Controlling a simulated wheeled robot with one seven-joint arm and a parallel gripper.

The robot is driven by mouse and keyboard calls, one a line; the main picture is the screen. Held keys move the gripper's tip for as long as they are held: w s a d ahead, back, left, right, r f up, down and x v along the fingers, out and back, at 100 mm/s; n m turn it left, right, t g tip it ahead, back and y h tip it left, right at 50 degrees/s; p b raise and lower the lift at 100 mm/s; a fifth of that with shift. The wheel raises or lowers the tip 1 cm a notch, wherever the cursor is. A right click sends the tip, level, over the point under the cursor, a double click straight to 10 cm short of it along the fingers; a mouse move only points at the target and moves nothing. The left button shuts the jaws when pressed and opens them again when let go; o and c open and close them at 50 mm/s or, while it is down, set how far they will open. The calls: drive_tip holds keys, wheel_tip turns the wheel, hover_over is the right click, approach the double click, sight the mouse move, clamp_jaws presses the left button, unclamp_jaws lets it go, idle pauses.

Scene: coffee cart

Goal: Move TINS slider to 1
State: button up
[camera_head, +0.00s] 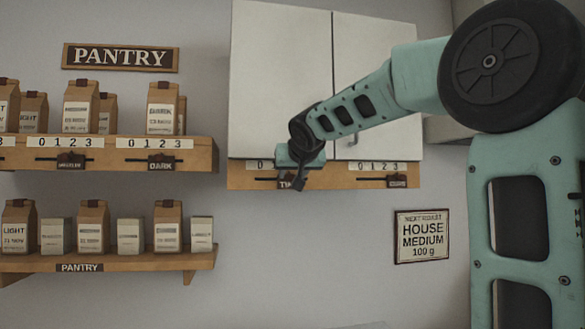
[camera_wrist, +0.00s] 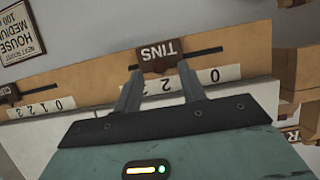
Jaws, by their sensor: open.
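The dark TINS slider (camera_wrist: 160,56) sits on its slot in the wooden rail below the cabinet, seen upside down in the wrist view. It lies about level with the 2 on its white number strip (camera_wrist: 225,74); the 0 and 2 show, while my fingers cover the other marks. My gripper (camera_wrist: 159,68) is open, with one fingertip on each side of the slider; whether either touches it I cannot tell. In the head view my gripper (camera_head: 298,183) partly covers the TINS slider (camera_head: 285,183) and its strip.
The CUPS slider (camera_head: 397,181) is on the same rail to the right, near its 3. White cabinet doors (camera_head: 285,80) stand above. At left, a shelf with MEDIUM and DARK (camera_head: 161,162) sliders carries bags. A HOUSE MEDIUM 100 g sign (camera_head: 422,236) hangs on the wall.

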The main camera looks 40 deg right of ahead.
sight(280, 182)
drive_tip(key=shift+w+d+f, duration=0.25)
drive_tip(key=shift+w+d, duration=0.1)
drive_tip(key=shift+w, duration=0.2)
clamp_jaws()
drive_tip(key=a+b, duration=0.1)
drive_tip(key=w+a+b, duration=0.1)
drive_tip(key=shift+w+a+f+b, duration=0.1)
drive_tip(key=shift+w+f+b, duration=0.1)
drive_tip(key=shift+f+b, duration=0.1)
drive_tip(key=shift+w+a+r+b, duration=0.25)
drive_tip(key=shift+w+a+b, duration=0.15)
drive_tip(key=shift+a, duration=0.25)
unclamp_jaws()
drive_tip(key=shift+s, duration=0.15)
